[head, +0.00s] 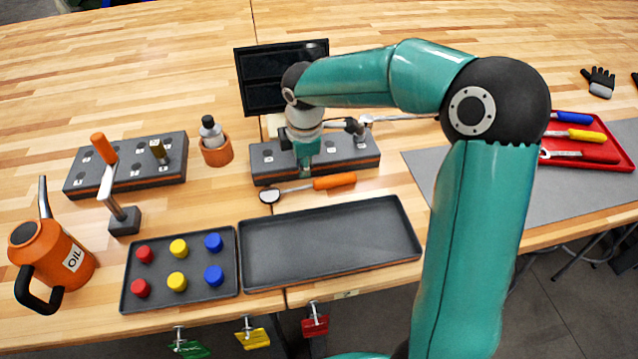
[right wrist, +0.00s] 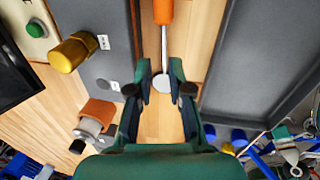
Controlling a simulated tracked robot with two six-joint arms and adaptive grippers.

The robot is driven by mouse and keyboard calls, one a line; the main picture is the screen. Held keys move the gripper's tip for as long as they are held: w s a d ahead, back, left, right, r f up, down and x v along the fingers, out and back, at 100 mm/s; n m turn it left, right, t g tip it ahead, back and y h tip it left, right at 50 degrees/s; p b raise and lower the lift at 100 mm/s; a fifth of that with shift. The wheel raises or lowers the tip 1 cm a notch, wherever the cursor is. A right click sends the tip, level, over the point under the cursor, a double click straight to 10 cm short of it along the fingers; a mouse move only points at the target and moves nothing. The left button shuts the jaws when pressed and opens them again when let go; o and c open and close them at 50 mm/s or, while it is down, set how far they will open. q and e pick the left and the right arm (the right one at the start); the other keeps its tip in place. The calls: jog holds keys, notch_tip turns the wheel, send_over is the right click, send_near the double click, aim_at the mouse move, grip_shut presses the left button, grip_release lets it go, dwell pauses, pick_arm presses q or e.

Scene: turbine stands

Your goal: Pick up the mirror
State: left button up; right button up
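The mirror (head: 335,181) is an inspection mirror with an orange handle, a thin metal shaft and a round head. It lies on the wooden table between the grey block and the empty tray, its head to the left. In the right wrist view the mirror (right wrist: 162,82) runs down from the top, its round head between my fingers in the picture. My right gripper (head: 305,172) hangs above the table by the grey block, close to the mirror. In the right wrist view the right gripper (right wrist: 159,90) is open and empty. My left gripper is not in view.
The grey block (head: 262,163) with fittings stands just behind the mirror. The empty dark tray (head: 330,240) lies in front of it. A bottle in an orange cup (head: 216,150) stands to the left. A tray of coloured caps (head: 205,292) and an oil can (head: 50,262) are front left.

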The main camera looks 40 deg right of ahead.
aim_at(306, 186)
jog(key=shift+w+d+f+p, duration=0.15)
jog(key=shift+f+p, duration=0.05)
jog(key=shift+f, duration=1.1)
jog(key=shift+w+d+f+p, duration=0.1)
jog(key=shift+d+f+p, duration=0.1)
jog(key=shift+f, duration=1.15)
jog(key=shift+w+d+f+p, duration=0.15)
jog(key=shift+f+p, duration=0.05)
jog(key=shift+f, duration=1.1)
jog(key=shift+c, duration=0.3)
grip_shut()
